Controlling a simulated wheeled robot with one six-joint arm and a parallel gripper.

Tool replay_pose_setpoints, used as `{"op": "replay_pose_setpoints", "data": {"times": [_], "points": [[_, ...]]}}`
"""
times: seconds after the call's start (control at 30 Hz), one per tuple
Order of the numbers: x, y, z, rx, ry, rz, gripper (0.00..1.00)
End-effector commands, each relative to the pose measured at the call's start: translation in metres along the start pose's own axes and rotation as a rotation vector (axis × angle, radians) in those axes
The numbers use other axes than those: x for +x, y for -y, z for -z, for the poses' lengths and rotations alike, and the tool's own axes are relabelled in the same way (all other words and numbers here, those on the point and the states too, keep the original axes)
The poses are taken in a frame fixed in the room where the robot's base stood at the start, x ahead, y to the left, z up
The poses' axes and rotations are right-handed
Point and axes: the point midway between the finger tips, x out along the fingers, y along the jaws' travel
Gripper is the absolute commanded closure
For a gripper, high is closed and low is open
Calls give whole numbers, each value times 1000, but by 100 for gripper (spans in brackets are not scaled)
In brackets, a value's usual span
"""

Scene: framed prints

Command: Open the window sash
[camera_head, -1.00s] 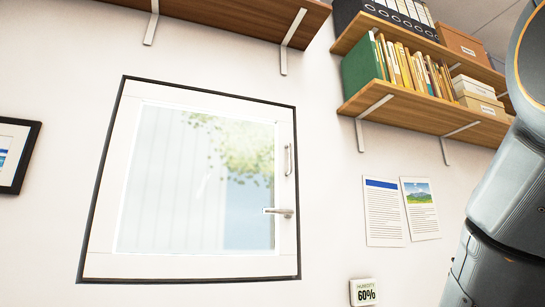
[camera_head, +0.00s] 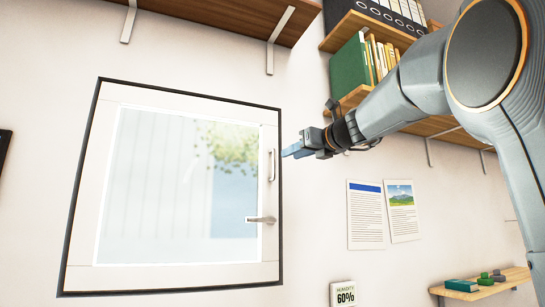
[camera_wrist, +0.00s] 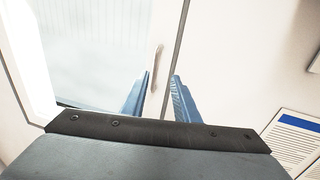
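The white window sash (camera_head: 84,200) sits closed in its dark-edged frame on the wall. A lever handle (camera_head: 261,220) lies horizontal low on the sash's right side. A slim vertical pull handle (camera_head: 271,165) is above it. My gripper (camera_head: 290,151) is just right of the pull handle in the picture, in front of the wall. In the wrist view its two blue fingers (camera_wrist: 158,80) are apart with nothing gripped. The pull handle (camera_wrist: 155,62) shows beyond the fingertips, nearer the left one. The lever handle is not visible in the wrist view.
Wooden shelves with a green binder (camera_head: 349,65) and folders are behind my arm. Two paper sheets (camera_head: 366,215) and a humidity display (camera_head: 344,294) are on the wall. A small low shelf (camera_head: 510,278) holds a few items. The space before the window is clear.

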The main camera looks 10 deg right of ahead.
Motion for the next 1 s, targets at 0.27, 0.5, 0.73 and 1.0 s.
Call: {"op": "replay_pose_setpoints", "data": {"times": [0.27,0.5,0.73,1.0], "points": [[29,-12,-8,20,11,-20,72],[64,-13,-9,18,12,-20,72],[80,-11,-8,17,12,-16,72],[80,-10,-7,16,12,-13,74]]}}
